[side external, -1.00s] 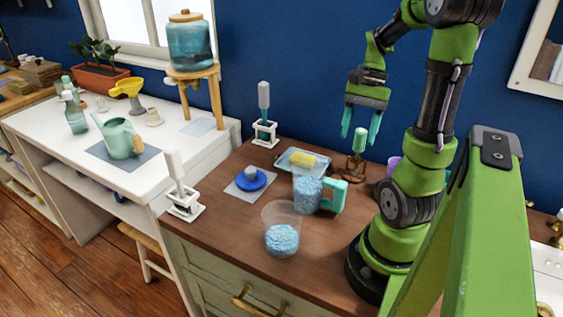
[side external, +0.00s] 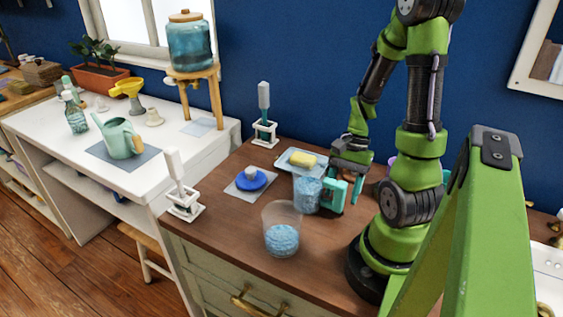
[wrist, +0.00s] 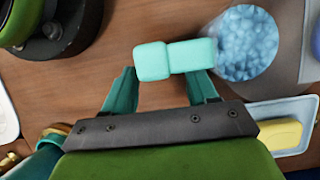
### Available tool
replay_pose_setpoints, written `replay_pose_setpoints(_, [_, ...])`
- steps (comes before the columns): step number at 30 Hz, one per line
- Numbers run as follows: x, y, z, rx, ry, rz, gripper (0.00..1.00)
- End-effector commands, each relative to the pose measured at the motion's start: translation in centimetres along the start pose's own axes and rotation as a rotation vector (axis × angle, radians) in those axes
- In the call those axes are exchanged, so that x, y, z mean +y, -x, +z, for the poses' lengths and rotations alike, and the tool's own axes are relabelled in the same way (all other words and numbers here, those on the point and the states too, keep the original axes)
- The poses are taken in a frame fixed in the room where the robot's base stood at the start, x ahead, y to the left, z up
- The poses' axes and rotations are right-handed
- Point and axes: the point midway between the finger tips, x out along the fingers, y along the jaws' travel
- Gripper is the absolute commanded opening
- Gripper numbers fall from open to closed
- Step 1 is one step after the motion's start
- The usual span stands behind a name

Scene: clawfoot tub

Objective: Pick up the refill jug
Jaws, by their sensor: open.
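The refill jug (side external: 307,195) is a clear jug with pale blue beads inside and a teal handle (side external: 333,196) on its right side; it stands upright on the brown counter. In the wrist view the beads (wrist: 247,43) show at upper right and the teal handle (wrist: 175,60) sticks out to the left. My gripper (side external: 347,190) is low over the counter at the handle. In the wrist view its two teal fingers (wrist: 162,88) are spread apart, with their tips by the handle's lower edge. I cannot tell whether they touch it.
A clear cup of blue beads (side external: 282,232) stands in front of the jug. A tray with a yellow sponge (side external: 303,160) is behind, and a blue dish (side external: 251,180) on a mat is to the left. The counter's front middle is clear.

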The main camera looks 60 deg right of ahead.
Motion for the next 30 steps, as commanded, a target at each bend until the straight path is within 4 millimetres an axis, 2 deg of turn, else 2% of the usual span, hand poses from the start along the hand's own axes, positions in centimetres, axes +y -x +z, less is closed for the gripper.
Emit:
replay_pose_setpoints(4, [0.0, -1.6, 0.0, -0.002, -0.001, 0.001, 0.57])
replay_pose_setpoints(12, [0.0, -1.9, 0.0, 0.000, 0.000, -0.001, 0.56])
replay_pose_setpoints(23, [0.0, -1.8, 0.0, 0.001, 0.001, -0.001, 0.01])
replay_pose_setpoints(30, [0.0, -1.8, 0.0, 0.001, 0.001, -0.001, 0.00])
